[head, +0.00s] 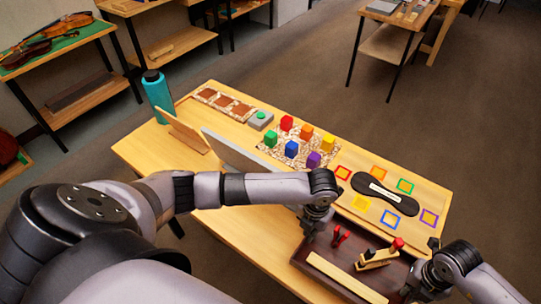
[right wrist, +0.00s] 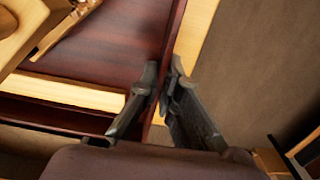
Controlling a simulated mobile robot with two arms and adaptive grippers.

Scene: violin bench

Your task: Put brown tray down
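The brown tray (head: 318,264) is at the front right of the bench in the head view. It holds a long pale wooden bar (head: 345,277), a red clip-like piece (head: 340,236) and a wooden piece with red and dark tips (head: 379,256). In the right wrist view, my right gripper (right wrist: 163,82) is shut on the tray's dark wall, one finger on each side. It also shows in the head view (head: 408,288). My left gripper (head: 310,236) is at the tray's far-left edge; its finger gap is hidden. I cannot tell whether the tray touches the bench.
Several coloured blocks (head: 291,149) stand on a patterned mat behind the left arm. Coloured square outlines (head: 378,173) and a black rounded plate (head: 372,196) lie just behind the tray. A teal bottle (head: 157,93) stands at the bench's far left corner.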

